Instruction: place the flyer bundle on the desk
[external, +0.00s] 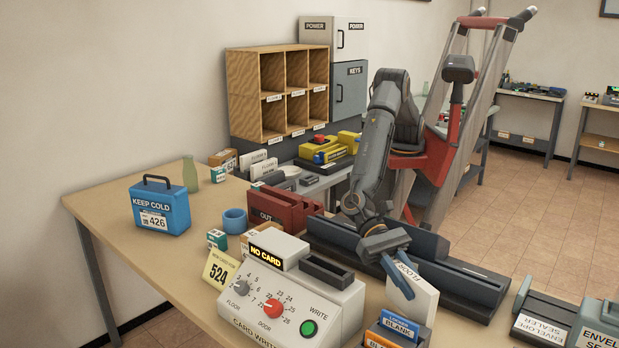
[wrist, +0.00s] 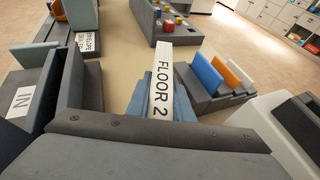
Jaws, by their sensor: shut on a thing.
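My gripper (external: 390,268) is shut on a white bundle marked FLOOR (external: 411,292), which I take to be the flyer bundle. In the wrist view the bundle (wrist: 161,82) stands between my blue-grey fingers (wrist: 144,102), and its narrow face reads FLOOR 2. The desk (external: 110,208) has a light wood top. The bundle is tilted in the external view, over the desk area to the right of the card writer (external: 297,295). I cannot tell whether its lower end touches the desk.
A holder with blue BLANK cards (external: 398,325) and an orange card is close below the bundle. A dark grey trough (external: 455,280) runs behind it. The envelope sealer (external: 545,322) is at right. The desk's left part around the blue KEEP COLD box (external: 161,208) has free room.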

